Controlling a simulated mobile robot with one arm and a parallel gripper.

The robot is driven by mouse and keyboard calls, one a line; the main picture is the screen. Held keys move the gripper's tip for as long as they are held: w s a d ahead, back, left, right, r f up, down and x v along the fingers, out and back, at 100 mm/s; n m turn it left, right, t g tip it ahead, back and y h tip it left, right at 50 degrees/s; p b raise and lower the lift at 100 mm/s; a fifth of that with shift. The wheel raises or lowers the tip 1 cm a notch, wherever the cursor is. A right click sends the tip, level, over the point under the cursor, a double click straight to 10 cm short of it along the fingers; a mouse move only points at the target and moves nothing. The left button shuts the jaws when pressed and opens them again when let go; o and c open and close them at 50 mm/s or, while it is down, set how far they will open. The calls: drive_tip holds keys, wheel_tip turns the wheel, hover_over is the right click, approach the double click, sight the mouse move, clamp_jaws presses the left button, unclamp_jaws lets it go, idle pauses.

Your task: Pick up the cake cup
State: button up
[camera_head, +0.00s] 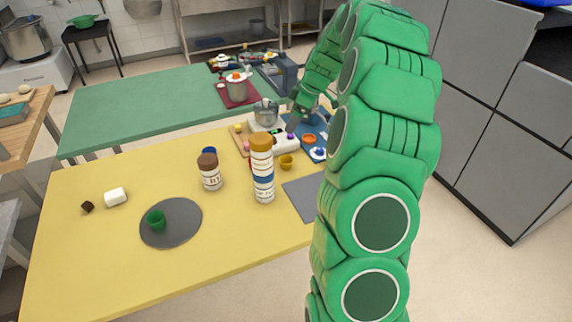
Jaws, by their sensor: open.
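A small green cup (156,220) stands on a round grey mat (181,234) at the front left of the yellow table. A small yellow cup (287,162) stands farther back, right of the tall bottle. I cannot tell for certain which one is the cake cup. My green arm rises at the right and bends down toward the table's far end. My gripper (293,122) is small in view there, above the far items and apart from both cups. It is open; its fingertips are hard to make out.
A tall bottle (262,168) with an orange cap and a brown-capped jar (209,172) stand mid-table. A white block (115,197) and a dark cube (87,207) lie left. A grey rectangular mat (303,196) is at right. The yellow table (90,265) is clear at front left.

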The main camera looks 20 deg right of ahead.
approach(286, 160)
drive_tip(key=s+a, duration=0.1)
drive_tip(key=shift+a+x, duration=0.1)
drive_tip(key=shift+x, duration=1.9)
drive_tip(key=shift+a+x, duration=0.15)
drive_tip(key=shift+x, duration=1.85)
drive_tip(key=shift+s+r, duration=0.1)
drive_tip(key=shift+s, duration=0.1)
drive_tip(key=c, duration=1.1)
